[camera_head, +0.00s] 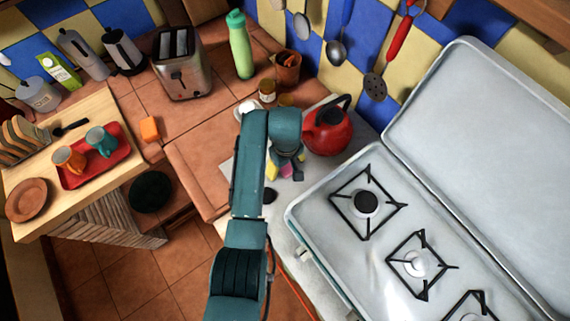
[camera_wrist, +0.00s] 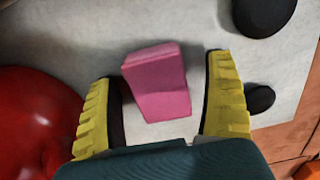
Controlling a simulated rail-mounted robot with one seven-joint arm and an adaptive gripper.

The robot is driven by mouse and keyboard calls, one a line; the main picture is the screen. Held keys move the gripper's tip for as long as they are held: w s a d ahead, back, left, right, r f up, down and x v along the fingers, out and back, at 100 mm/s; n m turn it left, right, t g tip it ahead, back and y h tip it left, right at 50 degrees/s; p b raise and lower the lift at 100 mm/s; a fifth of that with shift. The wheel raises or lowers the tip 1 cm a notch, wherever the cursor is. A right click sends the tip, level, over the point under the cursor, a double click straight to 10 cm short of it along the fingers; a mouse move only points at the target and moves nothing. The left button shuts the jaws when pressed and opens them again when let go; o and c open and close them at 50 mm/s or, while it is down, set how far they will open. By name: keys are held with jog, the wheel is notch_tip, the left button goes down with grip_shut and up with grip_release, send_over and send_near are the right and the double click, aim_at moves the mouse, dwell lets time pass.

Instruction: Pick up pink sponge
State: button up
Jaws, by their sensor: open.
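The pink sponge (camera_wrist: 157,82) is a small block on a pale grey surface in the wrist view. It lies slightly tilted between the two yellow ridged fingers of my gripper (camera_wrist: 162,68), with a visible gap on each side. My gripper is open and does not touch the sponge. In the camera_head view my gripper (camera_head: 284,168) is low over the pale counter, left of the stove. A bit of the pink sponge (camera_head: 286,171) shows there beside a yellow finger; the rest is hidden by my arm.
A red kettle (camera_head: 327,127) stands close by my gripper, also at the left edge of the wrist view (camera_wrist: 30,125). Two dark round objects (camera_wrist: 262,12) (camera_wrist: 260,98) lie right of the sponge in the wrist view. The open gas stove (camera_head: 400,230) is to the right.

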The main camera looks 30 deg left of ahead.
jog(key=shift+w+f, duration=0.1)
jog(key=shift+c, duration=0.3)
jog(key=c, duration=1)
notch_tip(320, 180, up, 18)
jog(key=p, duration=0.4)
jog(key=shift+p, duration=0.4)
